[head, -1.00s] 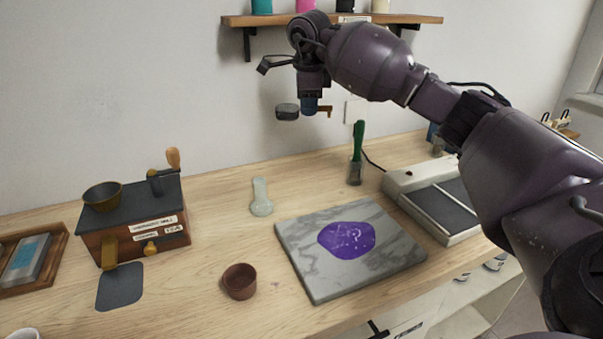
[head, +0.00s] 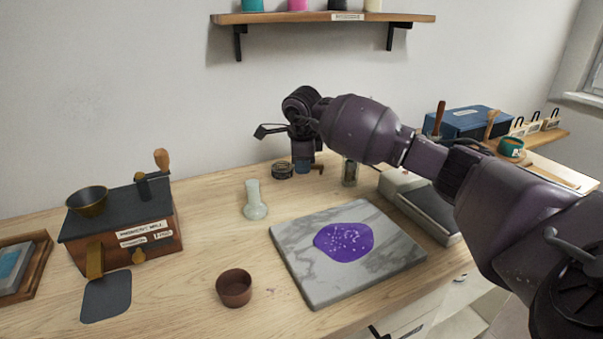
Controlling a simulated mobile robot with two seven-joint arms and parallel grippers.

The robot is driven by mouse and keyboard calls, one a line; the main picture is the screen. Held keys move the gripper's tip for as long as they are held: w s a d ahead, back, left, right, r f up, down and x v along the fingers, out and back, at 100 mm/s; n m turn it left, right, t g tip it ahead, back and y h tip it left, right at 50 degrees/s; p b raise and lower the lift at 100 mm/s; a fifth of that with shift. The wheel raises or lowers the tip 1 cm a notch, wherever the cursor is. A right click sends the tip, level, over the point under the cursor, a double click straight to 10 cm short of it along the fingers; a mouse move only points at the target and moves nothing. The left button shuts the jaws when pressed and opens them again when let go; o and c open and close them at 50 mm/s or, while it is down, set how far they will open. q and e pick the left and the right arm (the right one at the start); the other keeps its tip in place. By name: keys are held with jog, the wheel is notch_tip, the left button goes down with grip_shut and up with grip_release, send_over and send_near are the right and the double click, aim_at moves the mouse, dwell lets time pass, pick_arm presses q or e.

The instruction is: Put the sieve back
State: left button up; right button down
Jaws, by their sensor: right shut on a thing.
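The sieve (head: 283,170) is a small dark round head with a short brown handle end on the other side of my right gripper (head: 304,167). My right gripper points down and is shut on the sieve's handle, between the round head and the brown end. The sieve is low at the back of the worktop, close to the wall. I cannot tell whether it touches the surface or a rest under it. The fingertips are small and partly hidden. My left gripper is not in view.
A marble slab (head: 296,275) with purple powder lies in front. A pale glass muller (head: 254,201), a brown cup (head: 234,288) and a pigment mill (head: 160,235) stand to the left. A glass jar (head: 349,172) stands just right of the gripper. A shelf (head: 300,18) hangs above.

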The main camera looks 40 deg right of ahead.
jog(key=x, duration=0.2)
jog(key=shift+s+a+f, duration=0.1)
jog(key=shift+a+f, duration=0.05)
jog(key=shift+f, duration=0.25)
jog(key=shift+r, duration=0.1)
jog(key=c, duration=1.6)
grip_release()
jog(key=shift+f, duration=0.2)
jog(key=o, duration=0.5)
jog(key=shift+r, duration=0.1)
